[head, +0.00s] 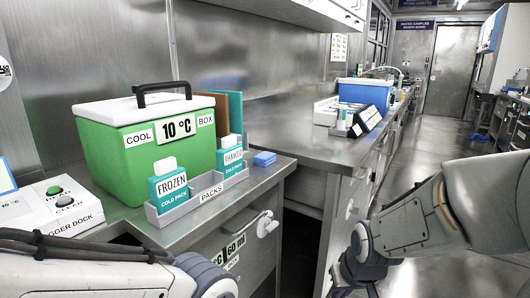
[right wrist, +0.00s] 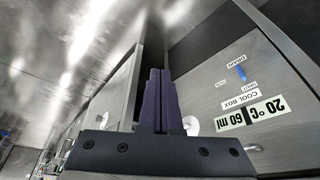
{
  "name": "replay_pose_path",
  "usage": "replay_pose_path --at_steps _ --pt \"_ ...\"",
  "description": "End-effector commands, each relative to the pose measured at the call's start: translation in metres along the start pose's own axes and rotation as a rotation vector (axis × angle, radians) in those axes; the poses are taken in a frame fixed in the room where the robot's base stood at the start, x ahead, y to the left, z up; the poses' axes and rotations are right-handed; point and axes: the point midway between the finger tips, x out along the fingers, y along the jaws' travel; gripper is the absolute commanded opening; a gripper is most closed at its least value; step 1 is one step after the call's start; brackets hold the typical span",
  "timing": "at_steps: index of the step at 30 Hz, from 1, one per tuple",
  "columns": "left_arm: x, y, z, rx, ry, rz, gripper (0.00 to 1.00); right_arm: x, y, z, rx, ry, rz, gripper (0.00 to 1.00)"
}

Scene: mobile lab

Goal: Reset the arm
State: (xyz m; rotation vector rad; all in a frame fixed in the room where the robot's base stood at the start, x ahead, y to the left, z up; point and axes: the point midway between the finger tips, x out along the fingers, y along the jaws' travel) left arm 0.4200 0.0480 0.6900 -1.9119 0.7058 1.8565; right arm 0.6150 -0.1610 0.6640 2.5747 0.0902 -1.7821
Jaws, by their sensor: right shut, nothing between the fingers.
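My left arm crosses the bottom left of the head view. Its gripper is outside the frame.
A green cool box (head: 150,140) stands on the left counter, with frozen (head: 169,188) and thawed (head: 231,157) cold packs in a rack before it. A logger dock (head: 62,207) is at left. A blue box (head: 365,92) stands on the farther counter.

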Motion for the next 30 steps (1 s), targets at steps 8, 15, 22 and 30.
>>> replay_pose_path --at_steps 8,15,22,30 --pt "0.002 0.0 0.0 0.0 0.0 0.0 0.0 0.01 0.018 0.073 0.037 -0.139 0.039 0.0" --pt "0.014 -0.001 0.001 0.0 0.0 0.0 0.0 0.002 -0.029 0.086 -0.108 -0.172 -0.019 0.0" --pt "0.025 -0.002 0.001 0.0 0.0 0.0 0.0 -0.01 -0.069 0.112 -0.252 -0.218 -0.07 0.0" --pt "0.039 -0.003 0.002 0.0 0.0 0.0 0.0 -0.028 -0.107 0.152 -0.435 -0.277 -0.129 0.0"
